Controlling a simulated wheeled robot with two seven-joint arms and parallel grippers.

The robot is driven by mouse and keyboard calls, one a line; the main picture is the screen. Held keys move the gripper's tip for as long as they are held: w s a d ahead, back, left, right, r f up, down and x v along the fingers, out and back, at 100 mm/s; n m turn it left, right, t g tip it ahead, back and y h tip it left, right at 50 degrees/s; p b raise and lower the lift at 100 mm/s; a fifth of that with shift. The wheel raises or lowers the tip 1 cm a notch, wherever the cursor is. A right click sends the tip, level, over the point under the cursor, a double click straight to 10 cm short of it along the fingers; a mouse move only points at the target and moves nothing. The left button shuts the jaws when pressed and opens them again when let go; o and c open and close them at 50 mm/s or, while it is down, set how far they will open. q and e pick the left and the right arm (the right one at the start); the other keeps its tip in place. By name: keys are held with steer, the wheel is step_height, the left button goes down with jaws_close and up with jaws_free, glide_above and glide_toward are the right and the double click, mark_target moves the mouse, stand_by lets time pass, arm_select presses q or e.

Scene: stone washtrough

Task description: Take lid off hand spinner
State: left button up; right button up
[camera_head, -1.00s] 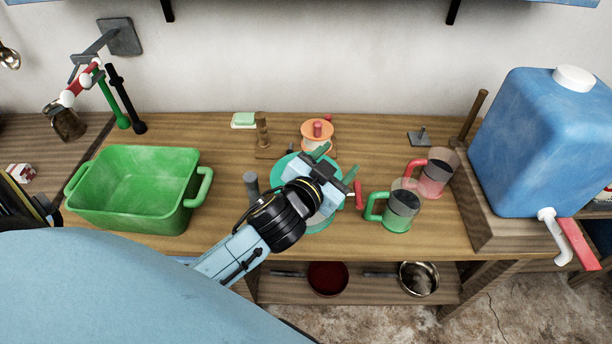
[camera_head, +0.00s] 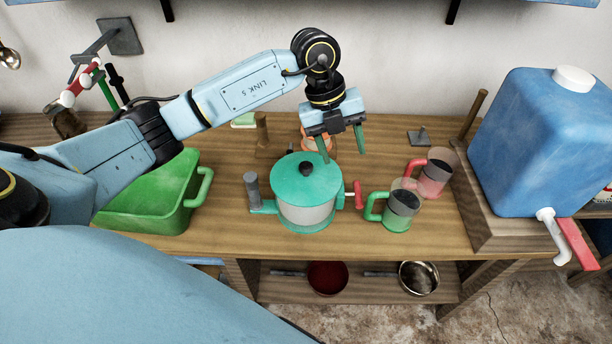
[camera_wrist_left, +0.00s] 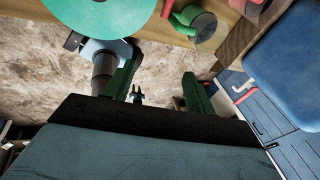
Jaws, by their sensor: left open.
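The hand spinner (camera_head: 305,214) stands upright on the wooden counter, with a pale bowl, a grey post at its left and a red handle (camera_head: 358,195) at its right. Its round teal lid (camera_head: 285,180) with a black knob (camera_head: 306,168) sits on top. The lid also shows, cut off, at the top of the left wrist view (camera_wrist_left: 95,15). My left gripper (camera_head: 342,158) is open and empty, above and behind the lid, with its green fingers pointing down. The fingers also show in the left wrist view (camera_wrist_left: 160,78). My right gripper is not in view.
A green basin (camera_head: 150,205) stands left, partly under my left arm. Green-handled (camera_head: 399,210) and red-handled (camera_head: 433,175) cups stand right of the spinner. An orange spool-like thing (camera_head: 318,142) is partly hidden behind my gripper. A blue tank (camera_head: 545,140) stands far right.

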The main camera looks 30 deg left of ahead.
arm_select(q)
steer(key=a+r+n+y, duration=0.2)
steer(key=a+y, duration=0.2)
steer(key=a, duration=0.4)
glide_above(306, 165)
steer(key=f, duration=0.8)
steer(key=shift+d, duration=0.3)
steer(key=f, duration=0.3)
steer(key=f+p, duration=0.1)
steer(key=f, duration=0.1)
steer(key=shift+a+f, duration=0.25)
steer(key=shift+a, duration=0.05)
steer(key=c, duration=1.1)
